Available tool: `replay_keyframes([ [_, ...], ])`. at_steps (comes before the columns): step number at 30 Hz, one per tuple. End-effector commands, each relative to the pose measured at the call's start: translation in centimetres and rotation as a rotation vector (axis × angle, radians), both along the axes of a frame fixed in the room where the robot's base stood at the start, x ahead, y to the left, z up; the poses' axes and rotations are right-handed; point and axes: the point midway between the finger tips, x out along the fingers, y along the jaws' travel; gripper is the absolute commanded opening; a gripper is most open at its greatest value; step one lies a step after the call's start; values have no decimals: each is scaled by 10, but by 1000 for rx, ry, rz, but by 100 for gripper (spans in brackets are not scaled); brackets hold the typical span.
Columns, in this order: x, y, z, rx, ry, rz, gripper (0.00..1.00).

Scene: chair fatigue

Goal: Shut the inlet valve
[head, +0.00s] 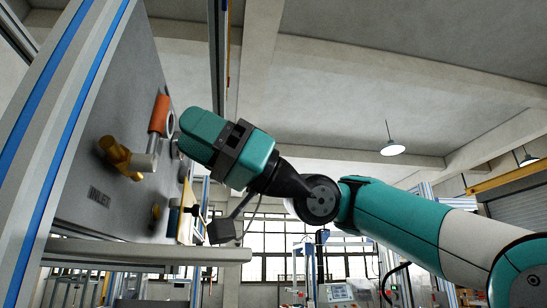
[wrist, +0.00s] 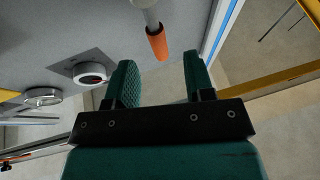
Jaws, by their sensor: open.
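The inlet valve is on the grey panel at the left of the head view, with a brass body (head: 114,150) above a label that seems to read INLET (head: 99,197). Its lever has an orange grip (head: 159,114) that points upward from the grey pivot. In the wrist view the orange grip (wrist: 158,43) hangs from a grey rod at the top centre. My gripper (head: 188,132) is to the right of the lever, and its open fingers show in the wrist view (wrist: 160,62). The grip's end is near the gap between the fingertips; I cannot tell whether they touch.
A round white-faced fitting (wrist: 90,73) sits on the panel to the left of the fingers, with a metal ring-like part (wrist: 42,97) farther left. A smaller brass part (head: 156,211) is lower on the panel. A pale rail (head: 150,252) runs along the panel's bottom.

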Motion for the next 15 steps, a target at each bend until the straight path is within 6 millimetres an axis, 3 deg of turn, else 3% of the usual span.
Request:
replay_keyframes([
  [5,19,-46,0,1,-3,-8,48],
  [15,36,-89,-1,1,-4,-4,48],
])
